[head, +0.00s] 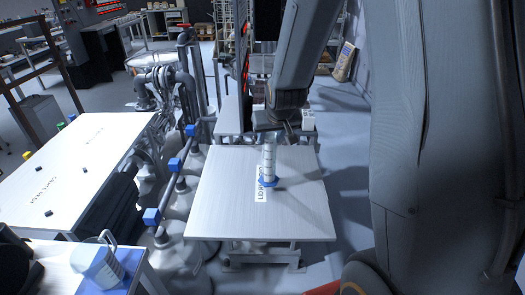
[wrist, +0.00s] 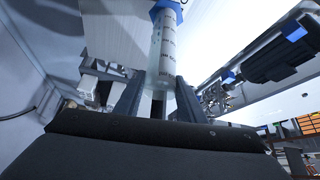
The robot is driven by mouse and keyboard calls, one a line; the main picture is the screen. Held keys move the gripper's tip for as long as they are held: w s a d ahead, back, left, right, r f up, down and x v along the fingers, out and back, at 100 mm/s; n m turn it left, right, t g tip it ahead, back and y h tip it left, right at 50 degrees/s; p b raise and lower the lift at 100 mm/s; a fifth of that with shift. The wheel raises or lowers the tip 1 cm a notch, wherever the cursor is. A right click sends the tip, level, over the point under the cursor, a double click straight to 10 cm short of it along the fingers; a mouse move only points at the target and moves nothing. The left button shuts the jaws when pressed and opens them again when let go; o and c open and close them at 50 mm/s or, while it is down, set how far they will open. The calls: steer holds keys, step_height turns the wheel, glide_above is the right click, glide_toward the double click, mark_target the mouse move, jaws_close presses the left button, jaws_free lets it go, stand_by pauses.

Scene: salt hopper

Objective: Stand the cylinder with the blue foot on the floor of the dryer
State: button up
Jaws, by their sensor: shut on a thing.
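The clear graduated cylinder (head: 268,158) with the blue foot (head: 268,182) is upright, foot down, over the pale board in the head view. I cannot tell whether the foot touches the board. My gripper (head: 277,133) is at the cylinder's upper end. In the wrist view, the two fingers of my gripper (wrist: 158,98) are shut on the cylinder (wrist: 163,50), and its blue foot (wrist: 168,10) is at the top edge. I cannot make out a dryer with certainty in either view.
The pale board (head: 225,215) has a white printed label (head: 261,195) and is otherwise clear. Left of it run pipes with blue fittings (head: 152,216). A long white tabletop (head: 70,165) with small dark knobs lies further left. A jug (head: 100,268) stands on a blue patch at lower left.

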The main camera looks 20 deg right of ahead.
mark_target(269, 146)
steer(key=shift+f+b, duration=0.85)
steer(key=shift+f, duration=0.85)
steer(key=shift+f, duration=0.15)
steer(key=o, duration=1.3)
steer(key=shift+o, duration=0.2)
